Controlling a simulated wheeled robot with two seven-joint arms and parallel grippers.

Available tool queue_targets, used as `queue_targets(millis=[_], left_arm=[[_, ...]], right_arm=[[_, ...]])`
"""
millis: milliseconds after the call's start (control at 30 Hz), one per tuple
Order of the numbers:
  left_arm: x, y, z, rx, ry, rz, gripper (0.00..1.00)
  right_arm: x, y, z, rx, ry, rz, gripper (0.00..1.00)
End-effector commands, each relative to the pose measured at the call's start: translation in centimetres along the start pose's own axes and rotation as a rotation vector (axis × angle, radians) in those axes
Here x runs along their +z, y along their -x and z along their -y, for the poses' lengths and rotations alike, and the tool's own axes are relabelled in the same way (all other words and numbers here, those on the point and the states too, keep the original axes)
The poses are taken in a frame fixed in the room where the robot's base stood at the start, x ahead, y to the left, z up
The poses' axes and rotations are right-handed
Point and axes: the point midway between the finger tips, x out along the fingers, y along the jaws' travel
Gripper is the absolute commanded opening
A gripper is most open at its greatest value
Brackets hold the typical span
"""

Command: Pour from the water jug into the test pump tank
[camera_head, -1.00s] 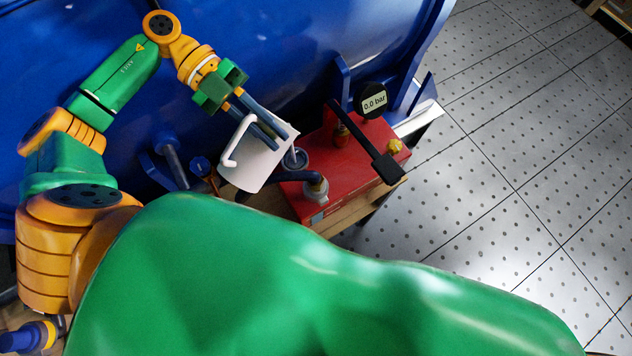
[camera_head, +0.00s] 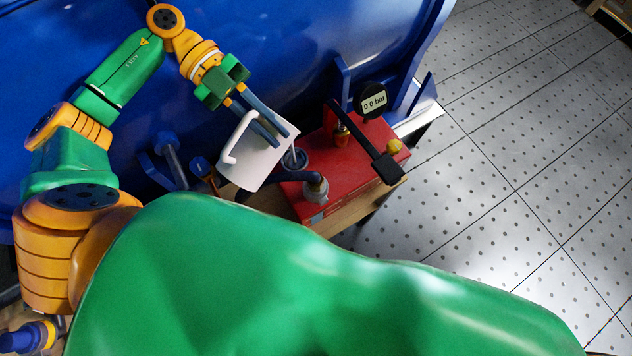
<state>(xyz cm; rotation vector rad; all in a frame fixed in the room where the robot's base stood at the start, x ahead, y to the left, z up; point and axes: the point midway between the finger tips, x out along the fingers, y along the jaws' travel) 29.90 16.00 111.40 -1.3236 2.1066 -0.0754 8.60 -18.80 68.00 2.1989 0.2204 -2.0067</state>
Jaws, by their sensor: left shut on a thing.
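The white water jug (camera_head: 254,166) is held up by my left gripper (camera_head: 272,136), whose dark fingers are shut on it near the rim. The jug is tilted, with its handle at the left and its rim towards the right. The test pump tank (camera_head: 340,160) is a red box with a round filler opening (camera_head: 295,160) at its left end. The jug's rim is right beside and above that opening, and a thin pale streak, perhaps water, shows there. I cannot tell the water level. My right gripper is not in view.
A gauge (camera_head: 373,101) reading 0.0 bar and a black pump lever (camera_head: 372,147) stand over the tank. A hose fitting (camera_head: 316,186) sits at its front. A large blue housing (camera_head: 270,50) is behind. Open tiled floor (camera_head: 520,160) lies to the right.

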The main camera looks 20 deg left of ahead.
Motion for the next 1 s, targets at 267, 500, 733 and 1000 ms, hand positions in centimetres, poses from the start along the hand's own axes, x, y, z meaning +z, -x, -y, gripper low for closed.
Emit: queue_targets(millis=[267,500,733,1000], left_arm=[[-0.1,0.1,0.5,0.018,0.037,-0.010,0.00],[-0.1,0.1,0.5,0.018,0.036,-0.009,0.00],[1.0,-0.9,-2.2,-0.070,-0.141,0.035,0.00],[0.6,-0.9,-2.8,-0.130,-0.253,0.056,0.00]], right_arm=[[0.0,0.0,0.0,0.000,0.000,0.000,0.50],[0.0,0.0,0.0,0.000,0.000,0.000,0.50],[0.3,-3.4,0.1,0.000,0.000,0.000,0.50],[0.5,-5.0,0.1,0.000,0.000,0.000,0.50]])
